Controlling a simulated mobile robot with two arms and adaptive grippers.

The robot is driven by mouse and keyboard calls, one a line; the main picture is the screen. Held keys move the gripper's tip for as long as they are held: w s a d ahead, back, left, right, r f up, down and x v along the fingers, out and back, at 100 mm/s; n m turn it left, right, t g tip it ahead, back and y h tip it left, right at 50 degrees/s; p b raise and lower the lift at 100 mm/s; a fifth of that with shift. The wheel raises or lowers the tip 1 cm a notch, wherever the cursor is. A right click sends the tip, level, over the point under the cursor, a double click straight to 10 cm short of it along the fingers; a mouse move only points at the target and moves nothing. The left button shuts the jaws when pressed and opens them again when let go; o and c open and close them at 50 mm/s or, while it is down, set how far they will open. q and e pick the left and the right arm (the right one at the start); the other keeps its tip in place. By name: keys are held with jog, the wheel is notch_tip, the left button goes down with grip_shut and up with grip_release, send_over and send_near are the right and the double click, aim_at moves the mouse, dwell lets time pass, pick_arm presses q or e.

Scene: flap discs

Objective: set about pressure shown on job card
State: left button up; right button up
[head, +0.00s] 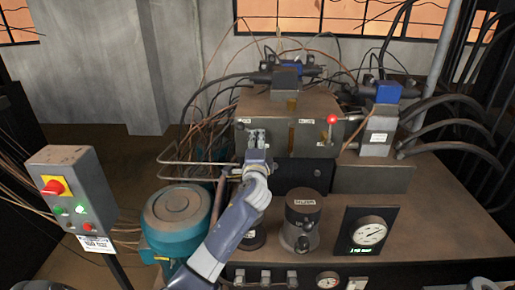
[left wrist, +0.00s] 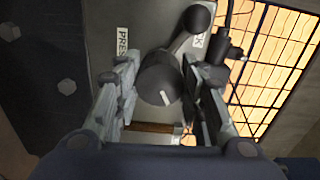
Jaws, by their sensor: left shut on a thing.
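My left gripper (head: 256,142) is at the front of a brown metal block (head: 308,138) on the machine, in the head view. In the left wrist view its fingers (left wrist: 162,82) are shut on a dark round knob (left wrist: 160,84) with a white pointer mark. A partly hidden label beginning "PRES" (left wrist: 122,44) is beside the knob. A dial gauge (head: 370,232) with a white face and green lettering stands on the machine top at right; its reading is too small to tell. A white card (head: 97,244) hangs on the control post; its text is unreadable. My right gripper is not in view.
A red-ball lever (head: 332,119) sits right of the gripper. A dark ball-ended lever (left wrist: 192,25) rises close to the knob in the wrist view. A teal motor (head: 178,222), a dark cylinder (head: 302,222) and a control post (head: 72,190) flank my arm. Hoses crowd the right.

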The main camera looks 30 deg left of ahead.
pick_arm(q)
jog(key=shift+n+b, duration=0.35)
jog(key=shift+n, duration=0.55)
jog(key=o, duration=1.1)
jog(key=v, duration=1.2)
jog(key=shift+s+a, duration=0.1)
